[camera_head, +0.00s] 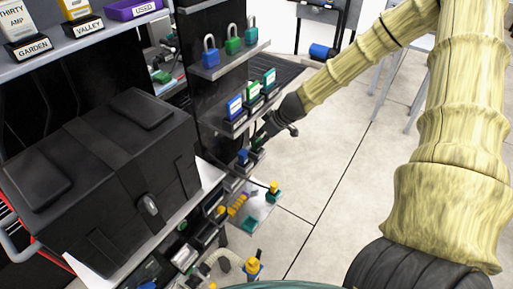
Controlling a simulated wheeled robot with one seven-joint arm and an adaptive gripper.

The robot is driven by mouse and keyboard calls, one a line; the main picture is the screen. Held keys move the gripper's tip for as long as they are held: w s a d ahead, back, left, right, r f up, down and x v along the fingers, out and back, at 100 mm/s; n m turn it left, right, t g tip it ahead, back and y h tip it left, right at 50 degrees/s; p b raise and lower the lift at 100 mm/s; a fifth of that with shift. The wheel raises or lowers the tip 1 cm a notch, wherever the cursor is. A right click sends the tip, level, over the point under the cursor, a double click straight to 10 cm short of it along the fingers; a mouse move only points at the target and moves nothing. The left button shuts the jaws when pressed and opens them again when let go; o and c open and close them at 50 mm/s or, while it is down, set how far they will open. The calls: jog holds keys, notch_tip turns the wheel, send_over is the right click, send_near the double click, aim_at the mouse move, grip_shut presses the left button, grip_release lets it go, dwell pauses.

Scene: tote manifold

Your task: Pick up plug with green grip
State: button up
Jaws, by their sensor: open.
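My gripper (276,130) reaches down from the right beside the dark rack, with its dark fingers apart. A small dark-green part (257,146) shows just below the fingers, next to a blue-topped plug (243,157). It may be the plug with the green grip, but it is too small and partly covered to be sure. I cannot tell whether the fingers touch it. A teal piece with a yellow top (273,193) sits lower, at the edge of a pale board.
A large black case (100,180) fills the left on a white top. Padlocks (232,42) stand on a rack shelf, with coloured blocks (253,92) on the shelf below, close to my gripper. Labelled holders (83,25) line the upper left. Open tiled floor (330,180) lies right.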

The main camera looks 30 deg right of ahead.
aim_at(258, 139)
jog(key=shift+w+a+f, duration=0.1)
jog(key=shift+f, duration=0.4)
jog(key=shift+w+a+f, duration=0.1)
jog(key=shift+f, duration=0.4)
jog(key=shift+b+x, duration=0.3)
jog(key=shift+x, duration=0.55)
jog(key=shift+w, duration=0.1)
grip_shut()
